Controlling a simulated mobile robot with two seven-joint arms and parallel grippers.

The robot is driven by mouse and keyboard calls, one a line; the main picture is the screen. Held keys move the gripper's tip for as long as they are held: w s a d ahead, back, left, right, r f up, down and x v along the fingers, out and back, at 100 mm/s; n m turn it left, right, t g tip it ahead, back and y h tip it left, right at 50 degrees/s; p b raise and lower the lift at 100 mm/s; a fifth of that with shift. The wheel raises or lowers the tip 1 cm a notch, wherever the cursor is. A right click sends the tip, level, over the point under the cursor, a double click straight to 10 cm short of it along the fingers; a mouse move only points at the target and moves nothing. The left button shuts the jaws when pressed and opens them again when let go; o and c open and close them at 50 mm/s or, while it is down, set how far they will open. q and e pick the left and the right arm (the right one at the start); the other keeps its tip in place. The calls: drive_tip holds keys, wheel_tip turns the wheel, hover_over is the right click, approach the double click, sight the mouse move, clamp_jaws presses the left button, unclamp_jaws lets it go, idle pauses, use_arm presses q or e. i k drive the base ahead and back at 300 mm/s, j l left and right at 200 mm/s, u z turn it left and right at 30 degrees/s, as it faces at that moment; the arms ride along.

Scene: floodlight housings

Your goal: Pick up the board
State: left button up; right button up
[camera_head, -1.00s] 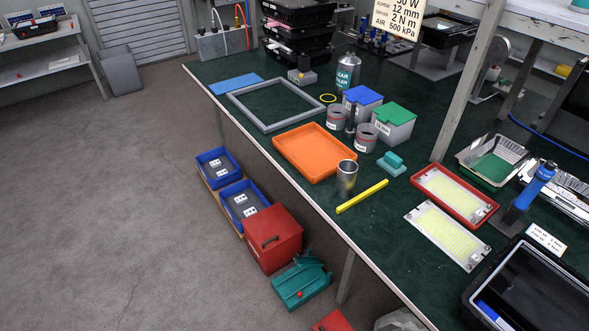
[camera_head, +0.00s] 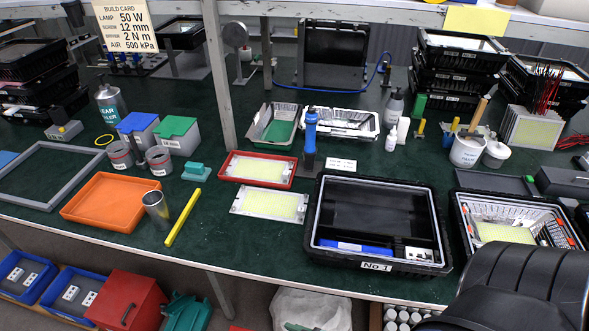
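An LED board (camera_head: 269,204) with a yellow-white panel and pale metal ends lies flat on the green bench, left of the open black housing marked No 1 (camera_head: 434,222). A similar board (camera_head: 259,170) lies just behind it in a red tray (camera_head: 230,156). Another yellow panel (camera_head: 505,232) sits inside a second open housing at the right. Several more yellow-faced boards (camera_head: 535,131) stand in a stack at the back right. A black rounded part of my own body fills the lower right corner. Neither gripper shows.
A blue-handled tool (camera_head: 311,135) stands upright behind the No 1 housing. An orange tray (camera_head: 108,200), a metal cup (camera_head: 156,208) and a yellow bar (camera_head: 183,217) lie to the left. A post (camera_head: 217,75) rises behind the boards. Bare bench surrounds the front board's left side.

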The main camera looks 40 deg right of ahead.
sight(253, 201)
drive_tip(key=z, duration=1)
drive_tip(key=i+j+z, duration=0.1)
drive_tip(key=j, duration=0.2)
drive_tip(key=i+j, duration=0.15)
drive_tip(key=j, duration=0.15)
drive_tip(key=k+z, duration=0.15)
drive_tip(key=k, duration=0.2)
